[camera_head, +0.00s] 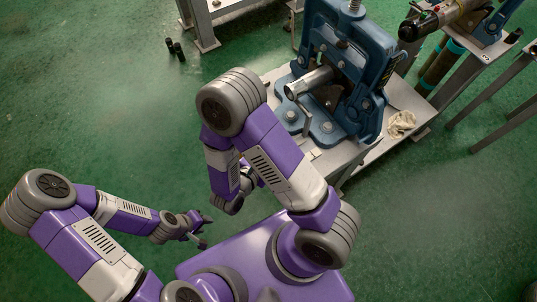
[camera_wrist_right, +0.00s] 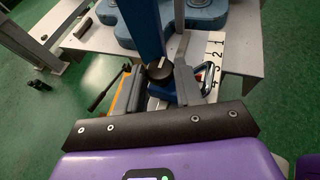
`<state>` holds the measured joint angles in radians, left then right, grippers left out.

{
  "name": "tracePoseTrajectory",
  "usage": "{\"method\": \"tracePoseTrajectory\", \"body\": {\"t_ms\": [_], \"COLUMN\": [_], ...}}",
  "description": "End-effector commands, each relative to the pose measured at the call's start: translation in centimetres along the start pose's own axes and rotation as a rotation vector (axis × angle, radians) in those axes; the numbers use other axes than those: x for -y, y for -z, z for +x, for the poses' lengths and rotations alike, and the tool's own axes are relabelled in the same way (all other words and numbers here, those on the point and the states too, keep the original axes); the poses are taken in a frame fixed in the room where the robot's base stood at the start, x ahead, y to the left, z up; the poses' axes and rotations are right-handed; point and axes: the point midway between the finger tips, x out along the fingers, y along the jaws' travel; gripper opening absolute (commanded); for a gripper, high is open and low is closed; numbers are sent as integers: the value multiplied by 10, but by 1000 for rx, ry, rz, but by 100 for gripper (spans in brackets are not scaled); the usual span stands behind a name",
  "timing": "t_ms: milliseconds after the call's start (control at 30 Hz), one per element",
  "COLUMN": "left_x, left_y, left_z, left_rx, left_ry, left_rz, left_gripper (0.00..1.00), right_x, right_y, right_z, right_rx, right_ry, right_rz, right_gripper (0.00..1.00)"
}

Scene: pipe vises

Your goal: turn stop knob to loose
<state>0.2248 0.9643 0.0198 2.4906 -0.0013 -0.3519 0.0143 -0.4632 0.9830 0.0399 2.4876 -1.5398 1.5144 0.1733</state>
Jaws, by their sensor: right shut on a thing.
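The stop knob (camera_wrist_right: 159,72) is a round black knob with a white mark on top, in the middle of the right wrist view. My right gripper (camera_wrist_right: 161,86) has its two grey fingers on either side of the knob and is shut on it. In the head view, my right arm largely hides that gripper, and the knob cannot be made out. My left gripper (camera_head: 206,231) is apart from the bench at the lower left, with its fingers spread and nothing between them.
A blue pipe vise (camera_head: 345,70) holding a metal pipe (camera_head: 309,82) stands on the bench. A cloth (camera_head: 401,124) lies to its right. The right wrist view shows a numbered white scale (camera_wrist_right: 215,57) and a black lever (camera_wrist_right: 104,92) near the knob. Green floor at left is mostly clear.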

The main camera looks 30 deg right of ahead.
Motion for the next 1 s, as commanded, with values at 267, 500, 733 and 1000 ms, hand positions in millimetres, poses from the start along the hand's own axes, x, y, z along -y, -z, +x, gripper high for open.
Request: {"method": "tracePoseTrajectory", "body": {"t_ms": [267,500,733,1000], "left_x": [0,0,0,-3], "left_y": [0,0,0,0], "left_z": [1,1,-1,-8], "left_rx": [0,0,0,0], "left_ry": [0,0,0,0], "left_rz": [0,0,0,0], "left_gripper": [39,39,39,39], "right_x": [1,1,0,0], "right_y": [0,0,0,-1], "right_z": [0,0,-8,-52], "right_rx": [-2,-2,-2,-3], "right_ry": [-11,-11,-14,-17], "right_rz": [-6,-6,-5,-6], "right_gripper": [5,44,44,44]}}
